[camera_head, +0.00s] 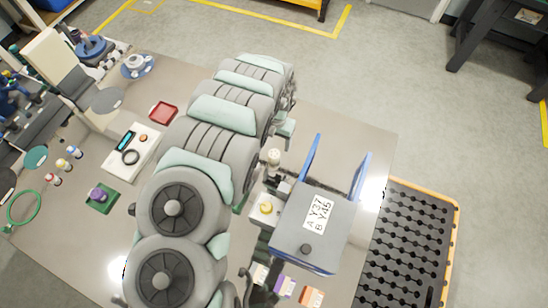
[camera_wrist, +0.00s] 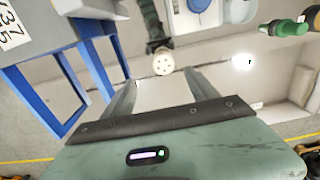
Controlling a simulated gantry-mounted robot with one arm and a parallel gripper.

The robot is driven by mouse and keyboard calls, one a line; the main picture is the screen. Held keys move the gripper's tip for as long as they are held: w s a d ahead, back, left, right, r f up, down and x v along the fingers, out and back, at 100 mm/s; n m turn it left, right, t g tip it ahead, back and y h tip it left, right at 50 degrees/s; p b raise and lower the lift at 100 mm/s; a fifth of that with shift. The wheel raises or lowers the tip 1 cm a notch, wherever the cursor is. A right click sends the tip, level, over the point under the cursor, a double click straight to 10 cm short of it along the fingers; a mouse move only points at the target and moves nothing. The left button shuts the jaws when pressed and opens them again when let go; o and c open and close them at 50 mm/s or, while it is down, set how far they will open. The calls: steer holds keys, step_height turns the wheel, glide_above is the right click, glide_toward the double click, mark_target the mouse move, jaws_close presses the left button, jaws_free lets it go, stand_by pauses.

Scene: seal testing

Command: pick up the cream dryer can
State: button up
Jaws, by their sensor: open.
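The cream dryer can (camera_wrist: 163,64) shows in the wrist view as a small round cream top with dark holes, just beyond my fingertips. A dark stand or clamp with a green sleeve lies right behind it. It also appears to be the small cream cylinder (camera_head: 274,157) in the head view, left of the blue-framed box. My gripper (camera_wrist: 160,78) is open, with its two fingers apart and nothing between them. The can lines up roughly between the fingertips but looks beyond them; I cannot tell the exact distance. In the head view my arm hides most of the gripper.
The grey box with blue uprights (camera_head: 310,230) stands close to the can; it fills the left of the wrist view (camera_wrist: 40,60). A yellow-topped fitting (camera_head: 266,208) is nearby. A green bottle (camera_wrist: 285,28) lies at the upper right. A red tray (camera_head: 163,112) sits left of my arm.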

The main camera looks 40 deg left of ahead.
glide_above(274, 154)
steer(key=f, duration=0.4)
steer(key=shift+d+f, duration=0.2)
steer(key=shift+d, duration=0.15)
steer(key=shift+a+f+b, duration=0.2)
steer(key=shift+f, duration=1.35)
steer(key=shift+a+f+b, duration=0.2)
steer(key=shift+f, duration=1.3)
steer(key=shift+w, duration=0.1)
jaws_close()
